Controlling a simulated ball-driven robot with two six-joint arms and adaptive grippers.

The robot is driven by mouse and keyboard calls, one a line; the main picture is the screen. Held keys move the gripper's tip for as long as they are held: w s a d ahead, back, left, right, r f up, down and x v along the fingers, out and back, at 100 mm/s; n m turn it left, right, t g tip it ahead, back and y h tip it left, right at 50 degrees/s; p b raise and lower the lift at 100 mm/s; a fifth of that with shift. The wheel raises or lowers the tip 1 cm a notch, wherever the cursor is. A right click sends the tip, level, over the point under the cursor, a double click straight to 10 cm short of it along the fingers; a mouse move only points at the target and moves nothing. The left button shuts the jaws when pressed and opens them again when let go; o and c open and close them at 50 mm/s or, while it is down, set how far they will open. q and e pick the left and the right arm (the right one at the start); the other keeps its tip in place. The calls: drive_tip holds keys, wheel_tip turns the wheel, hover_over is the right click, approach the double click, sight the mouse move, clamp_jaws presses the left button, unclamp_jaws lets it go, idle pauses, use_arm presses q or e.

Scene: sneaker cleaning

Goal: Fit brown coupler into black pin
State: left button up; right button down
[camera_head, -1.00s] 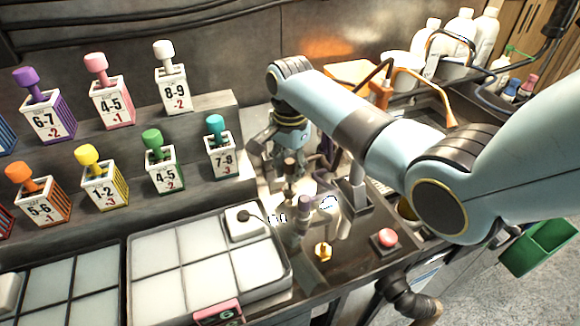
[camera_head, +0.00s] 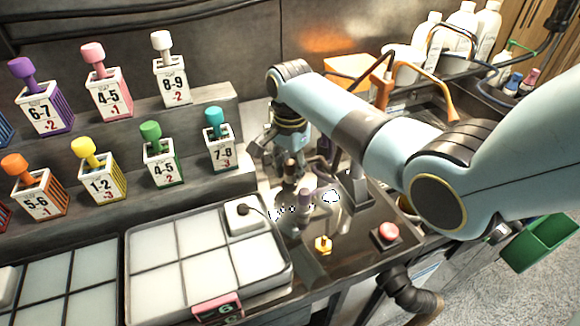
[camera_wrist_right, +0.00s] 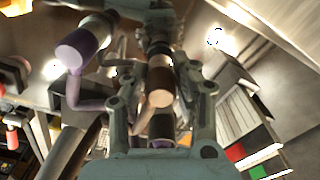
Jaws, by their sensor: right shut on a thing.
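My right gripper (camera_head: 285,174) is low over the small fixture at the bench's right end. It is shut on the brown coupler (camera_head: 291,168), a short upright cylinder with a brown body. In the right wrist view the coupler (camera_wrist_right: 160,82) sits between the two fingers of the right gripper (camera_wrist_right: 165,95). A dark part (camera_wrist_right: 158,47) lies in line with the coupler's far end, and I cannot tell whether it is the black pin. The joint between coupler and pin is hidden. My left gripper is not in view.
A purple-topped post (camera_head: 305,197) stands close beside the gripper; a purple cylinder (camera_wrist_right: 85,45) is large in the wrist view. A white tiled tray (camera_head: 195,262) lies left, below numbered blocks.

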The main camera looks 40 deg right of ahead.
sight(291, 163)
drive_tip(key=shift+f, duration=0.55)
drive_tip(key=c, duration=1)
unclamp_jaws()
wheel_tip(291, 163, up, 12)
drive_tip(key=shift+s+f, duration=0.1)
